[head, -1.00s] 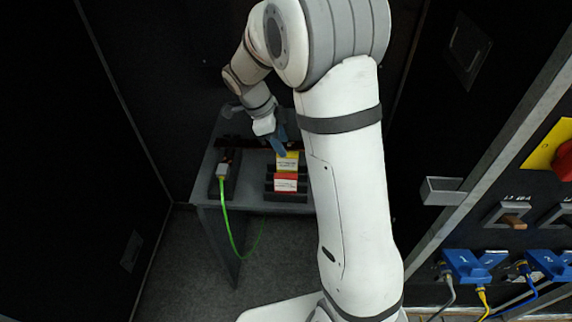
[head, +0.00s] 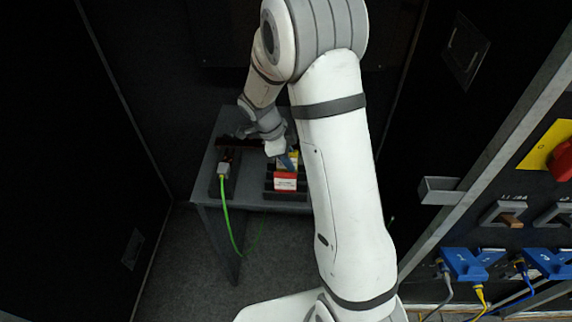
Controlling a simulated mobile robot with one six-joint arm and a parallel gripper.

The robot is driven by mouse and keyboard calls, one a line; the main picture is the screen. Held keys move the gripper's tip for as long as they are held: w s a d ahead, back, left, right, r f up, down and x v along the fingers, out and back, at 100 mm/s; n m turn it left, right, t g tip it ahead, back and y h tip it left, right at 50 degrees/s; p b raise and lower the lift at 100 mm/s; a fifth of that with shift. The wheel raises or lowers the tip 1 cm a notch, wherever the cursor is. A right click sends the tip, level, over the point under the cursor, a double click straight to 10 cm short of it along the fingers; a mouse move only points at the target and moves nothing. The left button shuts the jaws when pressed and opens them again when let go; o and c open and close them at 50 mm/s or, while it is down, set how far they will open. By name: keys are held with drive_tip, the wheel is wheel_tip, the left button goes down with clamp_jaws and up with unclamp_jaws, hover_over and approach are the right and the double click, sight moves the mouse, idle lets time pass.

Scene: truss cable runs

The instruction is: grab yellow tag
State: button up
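The yellow tag (head: 293,158) stands in a dark slotted rack on a small grey table, behind a red tag (head: 285,181) with a white label. My gripper (head: 288,163) is at the yellow tag, its blue finger overlapping the tag in the picture and covering much of it. I cannot tell whether it touches the tag or whether the fingers are open or shut.
The grey table (head: 207,185) also holds a grey plug (head: 223,168) with a green cable (head: 226,215) hanging off the front. At right a panel carries a red knob (head: 562,162), switches and blue connectors (head: 470,264). A small grey bin (head: 440,190) sticks out from the panel.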

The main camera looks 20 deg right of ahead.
clamp_jaws()
drive_tip(key=shift+r, duration=0.1)
